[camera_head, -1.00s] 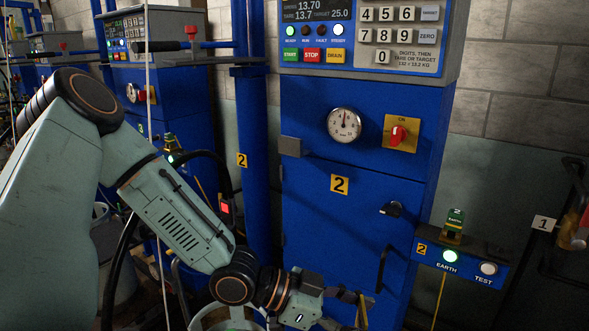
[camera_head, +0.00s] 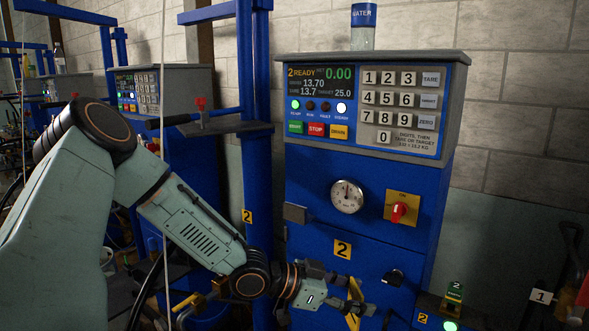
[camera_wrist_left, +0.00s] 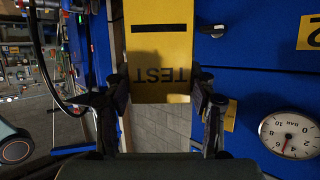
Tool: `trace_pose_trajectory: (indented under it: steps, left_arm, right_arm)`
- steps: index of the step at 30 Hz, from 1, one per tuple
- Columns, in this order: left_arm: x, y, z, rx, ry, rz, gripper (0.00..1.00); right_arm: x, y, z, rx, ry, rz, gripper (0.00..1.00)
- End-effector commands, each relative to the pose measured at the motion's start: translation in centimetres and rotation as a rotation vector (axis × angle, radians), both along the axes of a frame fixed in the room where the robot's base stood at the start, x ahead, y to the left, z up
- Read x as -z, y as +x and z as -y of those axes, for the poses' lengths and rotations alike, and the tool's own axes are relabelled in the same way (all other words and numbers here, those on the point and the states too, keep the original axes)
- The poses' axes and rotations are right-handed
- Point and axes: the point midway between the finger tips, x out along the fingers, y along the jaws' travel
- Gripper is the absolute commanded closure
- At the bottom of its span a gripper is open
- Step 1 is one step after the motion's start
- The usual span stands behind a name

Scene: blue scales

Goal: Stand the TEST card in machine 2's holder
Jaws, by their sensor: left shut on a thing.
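My left gripper (camera_head: 352,303) is shut on the yellow TEST card (camera_head: 354,289), in front of machine 2's blue cabinet. In the left wrist view the TEST card (camera_wrist_left: 160,45) is between the fingertips (camera_wrist_left: 163,90), with its lettering upside down and a dark slot above it. Machine 2's holder (camera_head: 428,317) is at the bottom right of the head view, partly cut off by the lower edge. A green EARTH card (camera_head: 454,293) stands in it above a lit green lamp (camera_head: 450,326). The card is left of the holder, apart from it. My right gripper is not in view.
Machine 2 has a display and keypad (camera_head: 398,108), a dial (camera_head: 347,196), a red switch (camera_head: 398,211) and a dark door knob (camera_head: 393,278) near the gripper. A blue post (camera_head: 257,170) stands to its left. A tag marked 1 (camera_head: 541,297) is at far right.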

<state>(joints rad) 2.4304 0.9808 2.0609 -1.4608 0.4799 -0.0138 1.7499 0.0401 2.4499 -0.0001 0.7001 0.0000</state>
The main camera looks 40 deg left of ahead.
Motion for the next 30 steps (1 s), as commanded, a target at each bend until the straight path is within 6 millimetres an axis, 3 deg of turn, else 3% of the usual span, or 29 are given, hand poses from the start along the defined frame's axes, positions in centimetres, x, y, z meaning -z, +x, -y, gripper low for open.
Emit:
trace_pose_trajectory:
  steps: [1,15,30]
  left_arm:
    - [-1.2,0.7,-0.8,-0.022,0.003,0.003,0.67]
    - [-8.3,6.7,-9.6,-0.277,0.012,0.011,0.67]
    - [-16.2,11.3,-20.3,-0.585,0.004,0.024,0.67]
  right_arm:
    - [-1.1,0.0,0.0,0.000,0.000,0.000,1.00]
    - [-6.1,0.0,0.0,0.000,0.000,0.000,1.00]
    - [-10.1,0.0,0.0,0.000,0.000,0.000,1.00]
